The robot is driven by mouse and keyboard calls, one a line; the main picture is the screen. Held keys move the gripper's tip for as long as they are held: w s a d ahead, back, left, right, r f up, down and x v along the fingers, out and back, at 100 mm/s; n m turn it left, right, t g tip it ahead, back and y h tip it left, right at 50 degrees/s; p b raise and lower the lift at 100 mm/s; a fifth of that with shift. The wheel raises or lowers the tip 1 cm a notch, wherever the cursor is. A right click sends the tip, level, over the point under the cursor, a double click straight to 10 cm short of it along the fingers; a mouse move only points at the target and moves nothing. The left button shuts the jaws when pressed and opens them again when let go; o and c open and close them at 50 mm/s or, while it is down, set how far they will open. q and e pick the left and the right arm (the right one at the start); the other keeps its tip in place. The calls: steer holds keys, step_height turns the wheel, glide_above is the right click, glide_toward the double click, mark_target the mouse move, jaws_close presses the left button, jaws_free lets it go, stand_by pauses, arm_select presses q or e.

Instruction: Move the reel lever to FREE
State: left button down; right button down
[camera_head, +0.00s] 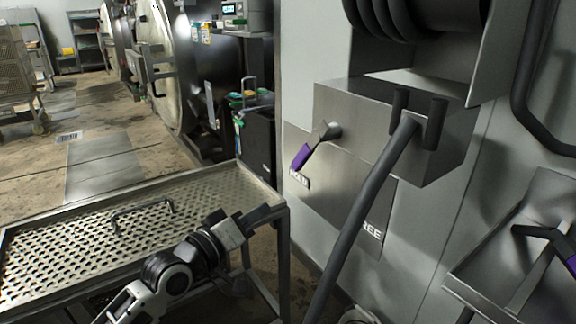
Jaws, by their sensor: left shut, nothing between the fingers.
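The reel lever (303,156) has a purple grip and a metal arm. It slants down and to the left from its pivot on the steel reel box (375,123). Its grip end is just above a partly readable label (298,178) at the left of the plate. The FREE label (372,231) is lower right on the plate, its first letter hidden by the hose. My left gripper (268,213) is shut and empty, over the right end of the perforated table, below and left of the lever and apart from it. My right gripper is out of view.
A thick grey hose (365,205) hangs from guide posts in front of the plate. The reel (415,30) is above. A perforated steel table (70,255) with a handle stands at left. A metal holder (480,275) with a black and purple item is at right.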

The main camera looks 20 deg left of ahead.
mark_target(309, 148)
arm_select(q)
steer(key=w+a+r+n+t+h, duration=0.1)
steer(key=w+a+r+n+t, duration=0.1)
steer(key=r, duration=0.7)
steer(key=shift+w+a+b, duration=0.3)
steer(key=shift+w+a, duration=0.3)
steer(key=shift+w, duration=0.1)
steer(key=x, duration=1)
steer(key=shift+s+d+f+p, duration=0.25)
steer(key=shift+s+d+f, duration=0.25)
steer(key=shift+d+f, duration=0.2)
steer(key=shift+s+d+f+p, duration=0.25)
steer(key=shift+s+d+f, duration=0.3)
steer(key=shift+d, duration=0.1)
